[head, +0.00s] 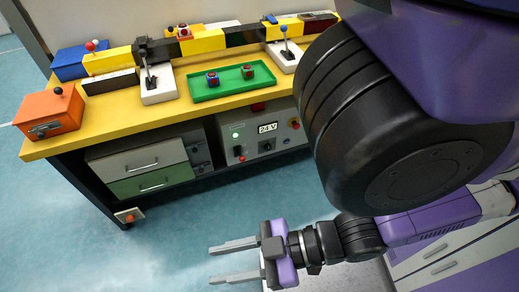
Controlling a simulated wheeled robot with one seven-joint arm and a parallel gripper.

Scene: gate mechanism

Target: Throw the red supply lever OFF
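The supply unit (282,139) sits under the yellow bench top, with a lit 24 V display (268,128) and a glowing green lamp (235,135). On its front, left of the display, is a small red-and-black control (239,153), which looks like the red supply lever. It is too small to tell its position. My gripper (211,265) is low in front of the bench, fingers pointing left. It is open and empty, well apart from the supply unit.
Drawers (140,170) stand left of the supply unit. The bench top (190,103) carries a green tray (232,88), levers on white bases (158,84), an orange box (50,110) and a yellow-black bar (205,42). Floor before the bench is clear. My arm hides the right side.

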